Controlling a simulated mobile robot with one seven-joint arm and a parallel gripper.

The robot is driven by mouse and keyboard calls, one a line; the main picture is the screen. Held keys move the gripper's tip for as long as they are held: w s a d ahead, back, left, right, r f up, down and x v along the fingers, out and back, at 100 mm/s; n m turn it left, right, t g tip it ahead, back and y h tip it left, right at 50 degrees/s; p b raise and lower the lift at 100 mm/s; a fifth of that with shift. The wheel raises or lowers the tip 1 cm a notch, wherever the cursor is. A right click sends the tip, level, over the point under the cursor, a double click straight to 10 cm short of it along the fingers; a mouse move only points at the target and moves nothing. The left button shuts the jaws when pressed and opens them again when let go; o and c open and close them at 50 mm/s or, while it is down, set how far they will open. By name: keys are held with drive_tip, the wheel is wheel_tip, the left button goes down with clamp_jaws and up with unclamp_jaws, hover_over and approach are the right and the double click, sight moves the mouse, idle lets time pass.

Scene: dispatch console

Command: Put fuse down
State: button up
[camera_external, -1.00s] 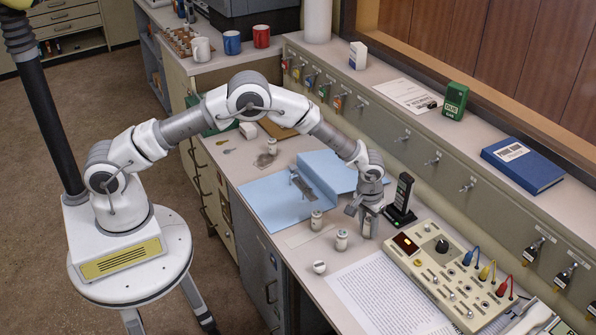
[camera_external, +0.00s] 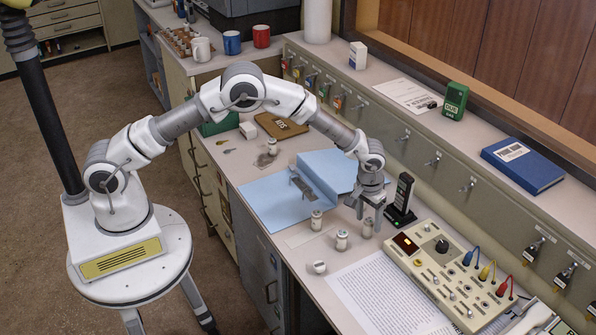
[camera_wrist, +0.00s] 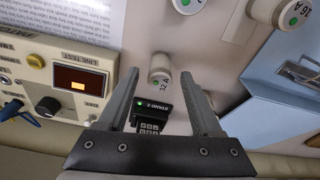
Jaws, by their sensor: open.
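A white and grey fuse labelled 32 A (camera_wrist: 160,67) stands upright on the counter; it also shows in the external view (camera_external: 367,229). My gripper (camera_external: 368,212) is open and empty just above it, fingers pointing down. In the wrist view my gripper (camera_wrist: 161,78) has its two fingers apart, with the fuse showing between and beyond the tips. Other similar fuses (camera_external: 342,240) (camera_external: 316,220) stand to its left, one marked 16 A in the wrist view (camera_wrist: 265,9). A short white one (camera_external: 319,267) is near the front edge.
A black upright device (camera_external: 402,200) stands close right of my gripper. A beige test panel (camera_external: 440,275) and a printed sheet (camera_external: 375,295) lie toward the front. A folded blue folder (camera_external: 268,200) lies behind left. A grey ledge with hooks (camera_external: 440,160) runs along the back.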

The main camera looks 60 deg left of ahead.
drive_tip(key=s+a+r, duration=0.2)
drive_tip(key=a+r, duration=0.1)
drive_tip(key=r, duration=0.7)
drive_tip(key=s+a+r, duration=0.3)
drive_tip(key=r, duration=0.7)
drive_tip(key=s+a+r+m+t, duration=0.1)
drive_tip(key=s+a+r+t, duration=0.1)
drive_tip(key=s+a+r, duration=0.7)
drive_tip(key=s+a+r+t, duration=0.1)
drive_tip(key=s+a, duration=0.3)
drive_tip(key=s, duration=0.6)
drive_tip(key=s+a+r+m+t+p, duration=0.1)
drive_tip(key=s+a, duration=0.3)
drive_tip(key=s, duration=0.7)
drive_tip(key=shift+v, duration=0.8)
drive_tip(key=shift+o, duration=0.5)
wheel_tip(320, 180, up, 2)
drive_tip(key=shift+r+p, duration=0.1)
drive_tip(key=shift+p, duration=1.05)
drive_tip(key=shift+f, duration=0.2)
